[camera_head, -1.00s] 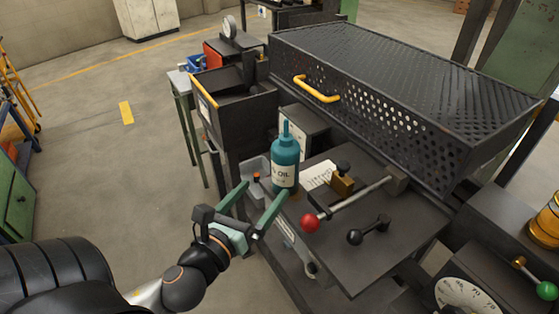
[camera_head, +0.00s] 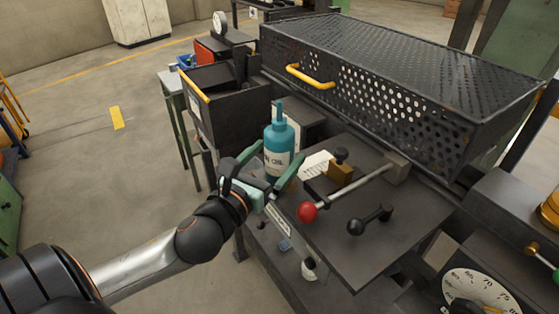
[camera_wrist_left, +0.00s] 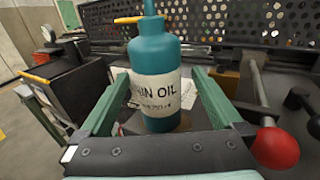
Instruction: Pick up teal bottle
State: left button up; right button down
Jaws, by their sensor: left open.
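The teal bottle (camera_head: 279,138) stands upright on the dark machine top, with a pale label reading OIL and a narrow spout. It also shows close up in the left wrist view (camera_wrist_left: 155,55). My left gripper (camera_head: 272,168) is open, with one green finger on each side of the lower part of the bottle. In the left wrist view the bottle stands between the fingers (camera_wrist_left: 155,98), with a visible gap on the right; contact on the left is unclear. The bottle's foot is partly hidden by the gripper. My right gripper is not in view.
A red-knobbed lever (camera_head: 307,212) and a black-handled lever (camera_head: 369,220) lie right of the bottle. A brass block (camera_head: 340,173) and a paper sit near it. A perforated guard (camera_head: 400,75) with a yellow handle (camera_head: 310,77) rises behind. Open floor lies left.

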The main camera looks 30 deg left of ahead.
pick_arm(q)
jog(key=shift+w+a+r, duration=0.1)
jog(key=shift+w+r, duration=0.05)
jog(key=shift+w, duration=0.25)
jog(key=w, duration=0.2)
jog(key=w+p, duration=0.1)
jog(key=shift+w+a+r, duration=0.2)
jog(key=shift+a, duration=0.05)
jog(key=shift+w+f, duration=0.1)
jog(key=shift+w, duration=0.45)
jog(key=shift+c, duration=0.2)
jog(key=c, duration=1.5)
grip_shut()
